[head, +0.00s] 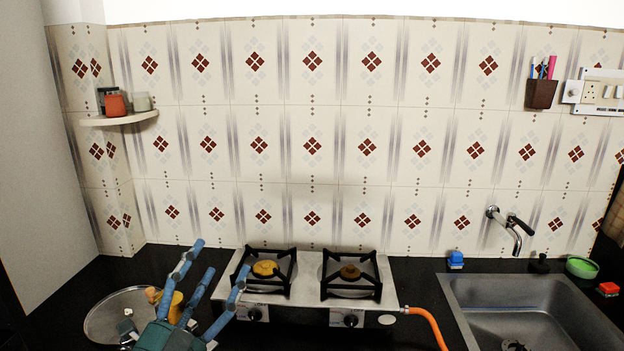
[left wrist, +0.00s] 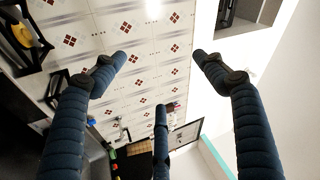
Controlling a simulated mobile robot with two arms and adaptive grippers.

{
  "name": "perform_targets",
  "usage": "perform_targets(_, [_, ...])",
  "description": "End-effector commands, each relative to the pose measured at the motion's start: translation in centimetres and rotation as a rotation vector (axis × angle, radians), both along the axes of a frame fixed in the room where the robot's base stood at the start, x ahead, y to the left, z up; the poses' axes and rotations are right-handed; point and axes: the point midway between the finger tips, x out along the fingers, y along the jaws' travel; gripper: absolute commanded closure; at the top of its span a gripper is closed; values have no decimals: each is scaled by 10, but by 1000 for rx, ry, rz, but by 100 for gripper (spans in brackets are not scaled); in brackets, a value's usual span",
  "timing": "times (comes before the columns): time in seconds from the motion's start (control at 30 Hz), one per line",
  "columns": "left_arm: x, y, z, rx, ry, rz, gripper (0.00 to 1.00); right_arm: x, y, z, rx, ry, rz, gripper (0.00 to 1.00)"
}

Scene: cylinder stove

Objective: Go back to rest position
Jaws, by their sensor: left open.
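My left gripper (head: 216,262) reaches up from the bottom left of the head view, over the counter just left of and in front of the stove (head: 312,290). Its three blue fingers are spread apart with nothing between them. In the left wrist view the same gripper (left wrist: 160,75) is open and empty, with the tiled wall behind it. One finger overlaps the stove's left edge in the head view; I cannot tell the gap. My right gripper is not in view.
A round metal plate (head: 98,318) and a yellow object (head: 174,305), partly hidden by my fingers, are near my left gripper. An orange hose (head: 428,322) runs from the stove. A sink (head: 520,300) is at right, a small shelf (head: 120,119) at upper left.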

Motion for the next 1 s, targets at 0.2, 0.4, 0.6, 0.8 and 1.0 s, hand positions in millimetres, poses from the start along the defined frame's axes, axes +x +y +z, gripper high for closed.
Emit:
perform_targets(0.2, [-35,74,-143,-431,503,304,28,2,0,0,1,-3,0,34])
perform_targets(0.4, [-121,81,-264,-650,945,493,28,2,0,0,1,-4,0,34])
perform_targets(0.6, [-205,62,-328,-752,1271,592,28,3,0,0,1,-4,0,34])
perform_targets(0.8, [-274,41,-357,-799,1506,646,28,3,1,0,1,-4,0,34])
perform_targets(1.0, [-305,27,-390,-808,1642,673,28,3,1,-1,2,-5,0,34])
